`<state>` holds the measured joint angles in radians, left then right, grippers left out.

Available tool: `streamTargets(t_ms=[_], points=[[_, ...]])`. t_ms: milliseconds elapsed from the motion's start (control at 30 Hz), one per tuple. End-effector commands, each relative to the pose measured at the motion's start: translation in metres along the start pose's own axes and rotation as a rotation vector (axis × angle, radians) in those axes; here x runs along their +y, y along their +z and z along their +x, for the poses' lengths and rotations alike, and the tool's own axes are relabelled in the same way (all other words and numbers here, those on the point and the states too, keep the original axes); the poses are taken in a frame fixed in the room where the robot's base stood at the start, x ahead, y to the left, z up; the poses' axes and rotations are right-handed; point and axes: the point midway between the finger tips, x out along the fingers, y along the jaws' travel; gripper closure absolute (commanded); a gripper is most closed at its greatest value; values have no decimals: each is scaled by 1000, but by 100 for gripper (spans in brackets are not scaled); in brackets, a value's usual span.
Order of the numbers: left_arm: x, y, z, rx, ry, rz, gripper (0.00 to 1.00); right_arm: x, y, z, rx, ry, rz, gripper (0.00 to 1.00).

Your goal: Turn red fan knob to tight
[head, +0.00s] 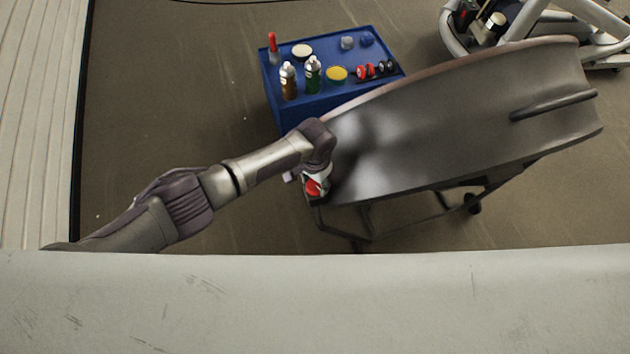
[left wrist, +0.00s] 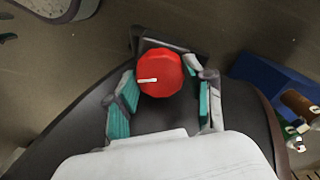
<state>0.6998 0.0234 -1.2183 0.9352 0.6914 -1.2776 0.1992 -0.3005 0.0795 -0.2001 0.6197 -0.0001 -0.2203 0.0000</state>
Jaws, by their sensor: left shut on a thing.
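The red fan knob (left wrist: 160,72) shows in the left wrist view as a faceted red disc with a short white mark near its lower left. It sits on a dark mount at the edge of a large grey curved panel (head: 430,130). In the head view only a small red part of the knob (head: 313,187) shows below my wrist. My left gripper (left wrist: 164,84) is shut on the knob, with a teal-padded finger on each side. In the head view the left gripper (head: 316,178) is at the panel's left end. My right gripper is not in view.
A blue cart (head: 283,98) with bottles, tins and small red and black parts stands behind the panel's left end. Dark stand legs (head: 362,222) are under the panel. A white frame (head: 590,18) is at the upper right. A pale surface (head: 300,300) fills the front.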

Motion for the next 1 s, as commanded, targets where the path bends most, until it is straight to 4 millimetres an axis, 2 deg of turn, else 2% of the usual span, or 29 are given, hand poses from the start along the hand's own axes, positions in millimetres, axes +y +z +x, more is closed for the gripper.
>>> streamTargets(t_ms=[400, 733, 767, 900, 1000], points=[[0, 1, 0, -2, 1, 362, 82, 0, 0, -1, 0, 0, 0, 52], [0, 1, 0, -3, 0, 393, 82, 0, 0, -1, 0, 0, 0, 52], [0, 1, 0, -3, 0, 393, 45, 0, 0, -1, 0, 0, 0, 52], [0, 1, 0, -2, 0, 391, 22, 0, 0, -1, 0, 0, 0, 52], [0, 0, 0, -2, 0, 391, 22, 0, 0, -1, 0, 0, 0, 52]])
